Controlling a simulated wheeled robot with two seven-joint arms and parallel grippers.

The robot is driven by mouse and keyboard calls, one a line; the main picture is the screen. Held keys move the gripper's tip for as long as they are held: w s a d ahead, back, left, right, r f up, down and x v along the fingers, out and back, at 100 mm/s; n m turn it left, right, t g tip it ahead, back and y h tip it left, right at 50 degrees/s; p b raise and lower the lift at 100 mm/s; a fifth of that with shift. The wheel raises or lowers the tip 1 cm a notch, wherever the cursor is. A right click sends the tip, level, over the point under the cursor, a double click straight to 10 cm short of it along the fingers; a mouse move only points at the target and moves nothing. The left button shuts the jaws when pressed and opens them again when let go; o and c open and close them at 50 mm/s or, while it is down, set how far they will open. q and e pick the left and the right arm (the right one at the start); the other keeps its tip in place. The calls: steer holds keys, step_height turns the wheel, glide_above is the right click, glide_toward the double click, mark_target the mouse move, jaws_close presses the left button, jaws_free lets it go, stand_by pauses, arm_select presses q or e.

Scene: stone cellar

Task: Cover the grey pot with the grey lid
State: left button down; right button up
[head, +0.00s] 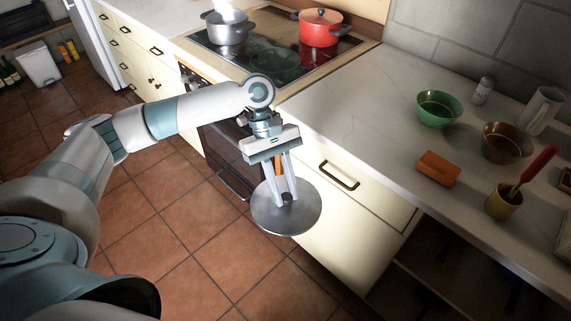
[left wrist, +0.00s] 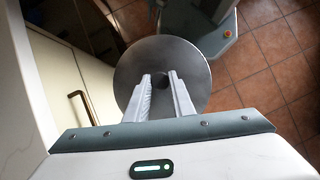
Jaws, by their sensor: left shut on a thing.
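The grey lid (head: 288,220) hangs flat from my left gripper (head: 286,198), which is shut on the lid's dark knob. In the head view the lid is in front of the drawers, below counter height and over the tiled floor. It also shows in the left wrist view (left wrist: 199,62), with the left gripper (left wrist: 162,82) closed around the knob. The grey pot (head: 229,32) stands on the back left part of the stove, well away from the lid. Its top is bright with glare, so its inside is hard to see. My right gripper is not in view.
A red pot with a lid (head: 320,27) stands right of the grey pot on the stove (head: 275,62). On the counter (head: 345,100) are a green bowl (head: 438,110), a brown bowl (head: 506,143), an orange block (head: 438,167) and a yellow cup (head: 503,203). The counter beside the stove is clear.

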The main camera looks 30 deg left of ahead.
mark_target(278, 216)
arm_select(q)
steer(key=s+f+m+y, duration=0.1)
steer(key=m, duration=0.2)
steer(key=s+f+m+g+y, duration=0.1)
steer(key=s+f+m, duration=0.1)
steer(key=m, duration=0.1)
steer(key=s+d+f+m+g+y, duration=0.1)
steer(key=s+f+m+y, duration=0.1)
steer(key=m, duration=0.1)
steer(key=shift+s+f, duration=0.2)
steer(key=shift+f, duration=0.05)
steer(key=shift+s+a+f+m+y, duration=0.1)
steer(key=shift+s+f+m+y, duration=0.25)
steer(key=shift+m, duration=0.55)
